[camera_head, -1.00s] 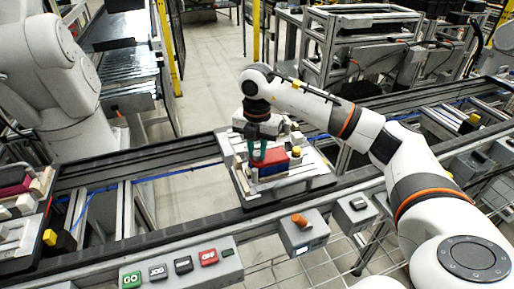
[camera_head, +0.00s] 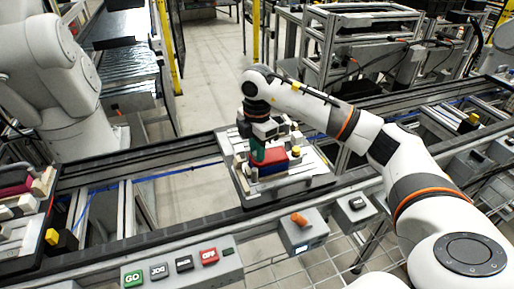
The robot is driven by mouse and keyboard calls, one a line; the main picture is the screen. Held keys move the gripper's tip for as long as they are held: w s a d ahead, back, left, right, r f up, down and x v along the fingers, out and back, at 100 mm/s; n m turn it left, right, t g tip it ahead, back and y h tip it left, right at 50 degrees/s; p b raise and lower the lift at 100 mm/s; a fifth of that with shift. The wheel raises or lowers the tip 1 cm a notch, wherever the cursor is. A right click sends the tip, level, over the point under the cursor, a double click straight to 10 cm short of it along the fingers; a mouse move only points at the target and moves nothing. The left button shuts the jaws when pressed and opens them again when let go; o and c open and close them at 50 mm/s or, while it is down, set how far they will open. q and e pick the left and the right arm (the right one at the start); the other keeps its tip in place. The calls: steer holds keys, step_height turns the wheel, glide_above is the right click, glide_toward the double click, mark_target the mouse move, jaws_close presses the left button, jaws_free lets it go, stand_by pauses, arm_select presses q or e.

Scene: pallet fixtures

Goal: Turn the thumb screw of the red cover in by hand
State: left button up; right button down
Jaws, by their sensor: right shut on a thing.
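The red cover (camera_head: 274,155) sits on the grey pallet fixture (camera_head: 312,181) on the conveyor, with a blue part under it. My right gripper (camera_head: 257,164) points down at the cover's left end, its green fingers low against it. It is shut on the thumb screw, which the fingers hide. How deep the screw sits cannot be seen. My left gripper is not in view.
A yellow knob (camera_head: 296,151) stands on the pallet just right of the cover. Another loaded pallet (camera_head: 22,232) is at the far left.

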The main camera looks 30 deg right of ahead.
stand_by(0.4)
steer(key=c, duration=1.2)
jaws_free()
step_height(320, 180, up, 12)
steer(key=shift+f, duration=0.1)
